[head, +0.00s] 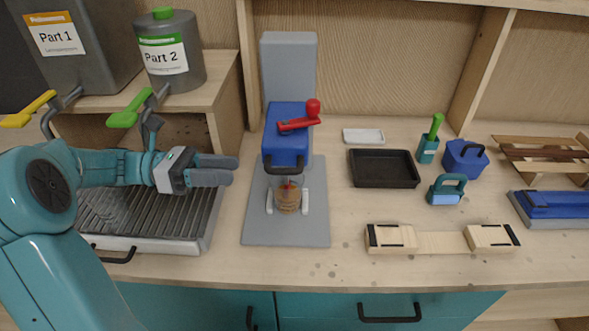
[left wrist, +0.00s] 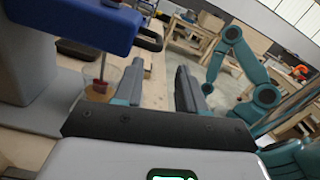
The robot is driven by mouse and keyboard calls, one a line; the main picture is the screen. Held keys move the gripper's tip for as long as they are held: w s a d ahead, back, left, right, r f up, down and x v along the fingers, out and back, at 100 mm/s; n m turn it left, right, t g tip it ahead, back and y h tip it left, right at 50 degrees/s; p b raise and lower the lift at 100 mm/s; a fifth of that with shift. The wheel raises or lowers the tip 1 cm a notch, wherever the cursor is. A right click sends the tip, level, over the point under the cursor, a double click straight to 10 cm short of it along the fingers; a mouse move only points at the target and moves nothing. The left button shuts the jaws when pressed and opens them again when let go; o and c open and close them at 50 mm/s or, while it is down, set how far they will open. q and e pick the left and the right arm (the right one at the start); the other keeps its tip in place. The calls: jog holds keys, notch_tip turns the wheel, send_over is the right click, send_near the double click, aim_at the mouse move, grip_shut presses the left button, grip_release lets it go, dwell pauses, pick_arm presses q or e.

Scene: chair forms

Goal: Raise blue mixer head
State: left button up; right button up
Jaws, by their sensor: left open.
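The blue mixer head (head: 286,145) sits low on a grey column (head: 288,65) above a grey base plate (head: 288,235). It has a black handle (head: 284,162) at its front and a red lever (head: 299,124) on top.
A slatted grey tray (head: 150,215) lies under my left arm. Two labelled containers (head: 172,55) with levers stand at upper left. Right of the mixer are a black tray (head: 384,168), blue and teal tools (head: 447,189) and a wooden form (head: 440,241). A teal arm (left wrist: 232,45) shows in the wrist view.

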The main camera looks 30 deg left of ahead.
aim_at(285, 169)
pick_arm(q)
jog(key=x, duration=1.1)
jog(key=shift+w+d+p, duration=0.3)
jog(key=shift+p, duration=0.05)
grip_shut()
